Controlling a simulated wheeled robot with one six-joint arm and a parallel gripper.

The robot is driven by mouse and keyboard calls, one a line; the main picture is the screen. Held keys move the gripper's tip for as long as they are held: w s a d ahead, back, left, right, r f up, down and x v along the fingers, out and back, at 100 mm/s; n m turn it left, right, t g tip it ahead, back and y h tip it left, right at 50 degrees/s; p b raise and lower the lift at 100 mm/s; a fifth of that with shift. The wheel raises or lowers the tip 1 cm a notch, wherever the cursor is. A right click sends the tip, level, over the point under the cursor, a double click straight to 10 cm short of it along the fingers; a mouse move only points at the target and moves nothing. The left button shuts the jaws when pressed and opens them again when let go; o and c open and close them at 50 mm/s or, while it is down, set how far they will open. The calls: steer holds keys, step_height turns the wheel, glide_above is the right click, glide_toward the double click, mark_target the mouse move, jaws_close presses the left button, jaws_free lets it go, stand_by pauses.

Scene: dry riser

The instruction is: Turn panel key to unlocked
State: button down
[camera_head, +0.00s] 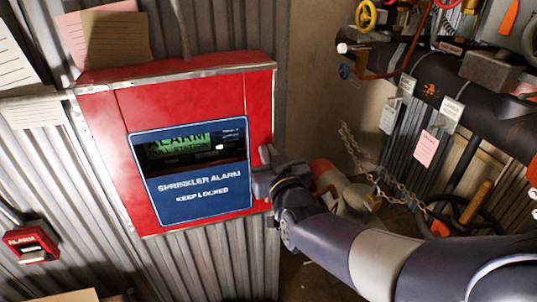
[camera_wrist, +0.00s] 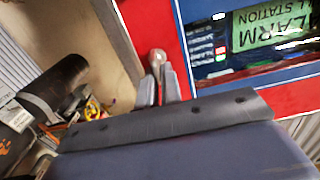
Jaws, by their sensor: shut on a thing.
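The red alarm panel (camera_head: 100,130) is mounted on the corrugated wall in the head view. Its blue front reads "SPRINKLER ALARM KEEP LOCKED" below a dark window with a green label. My gripper (camera_head: 262,172) reaches in from the right and is at the panel's right edge. In the wrist view the two fingers (camera_wrist: 161,80) are shut on a small, pale, rounded key (camera_wrist: 157,57) beside the red panel face (camera_wrist: 150,25). The fingers hide part of the key. I cannot tell which position the key is turned to.
A small red alarm box (camera_head: 32,243) is on the wall at lower left. Paper notes (camera_head: 115,38) hang above the panel. Dark pipes (camera_head: 470,98) with valves, tags and a chain (camera_head: 385,180) fill the right side, behind my arm.

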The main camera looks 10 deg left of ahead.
steer(key=shift+f+b, duration=0.1)
steer(key=shift+b, duration=0.4)
steer(key=m+b, duration=0.5)
steer(key=m, duration=0.1)
steer(key=m+b, duration=0.6)
steer(key=d+f+m+b, duration=0.1)
steer(key=m+b, duration=0.4)
steer(key=b, duration=0.1)
steer(key=shift+w+m, duration=0.3)
steer(key=shift+m, duration=0.1)
steer(key=c, duration=1.6)
jaws_free()
